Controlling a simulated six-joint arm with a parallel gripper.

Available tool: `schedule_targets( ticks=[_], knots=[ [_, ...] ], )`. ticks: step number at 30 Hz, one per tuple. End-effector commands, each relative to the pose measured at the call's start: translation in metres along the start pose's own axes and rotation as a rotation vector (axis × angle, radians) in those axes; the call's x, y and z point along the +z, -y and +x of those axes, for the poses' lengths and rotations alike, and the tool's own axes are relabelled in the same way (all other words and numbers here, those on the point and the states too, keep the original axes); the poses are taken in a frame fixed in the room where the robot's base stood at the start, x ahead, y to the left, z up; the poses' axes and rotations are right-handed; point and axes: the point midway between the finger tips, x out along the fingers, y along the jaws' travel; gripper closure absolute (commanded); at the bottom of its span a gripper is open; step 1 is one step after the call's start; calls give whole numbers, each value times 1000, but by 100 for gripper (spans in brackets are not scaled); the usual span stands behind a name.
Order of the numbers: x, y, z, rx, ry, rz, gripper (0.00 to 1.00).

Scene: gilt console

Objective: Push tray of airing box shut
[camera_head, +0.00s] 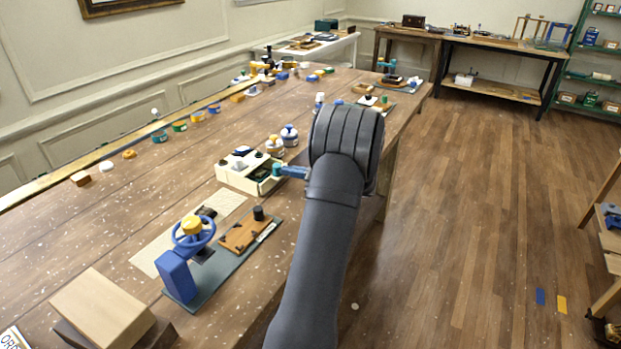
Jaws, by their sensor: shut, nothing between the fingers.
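The airing box is most likely the cream box (238,179) on the long wooden table, left of my arm, with small dark and pale items on its top. A tray (264,186) with dark contents appears to stick out of its right side, toward my arm. A teal knob-like part (277,169) is at the tray's outer end. My gripper (284,171) is shut and empty, pointing left at this end. I cannot tell whether its tips touch the tray. My large dark wrist hides the table just right of there.
A blue handwheel press (178,275) stands on a dark plate in front of the box. Two small jars (289,136) stand just behind it. A wooden block (103,308) is at the near left. Several small colourful items line the table's wall side.

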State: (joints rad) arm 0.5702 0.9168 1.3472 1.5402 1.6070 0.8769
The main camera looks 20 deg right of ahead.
Motion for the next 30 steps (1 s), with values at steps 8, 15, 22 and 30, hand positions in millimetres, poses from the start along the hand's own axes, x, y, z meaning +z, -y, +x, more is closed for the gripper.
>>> schedule_targets(
  ticks=[8, 15, 22, 30],
  knots=[
    [1, 4, 16, -1, 1, 0, 100],
    [2, 4, 17, 0, 1, -3, 100],
    [1, 4, -9, -4, 2, -2, 100],
    [0, 4, -74, -7, 1, 1, 100]
  ],
)
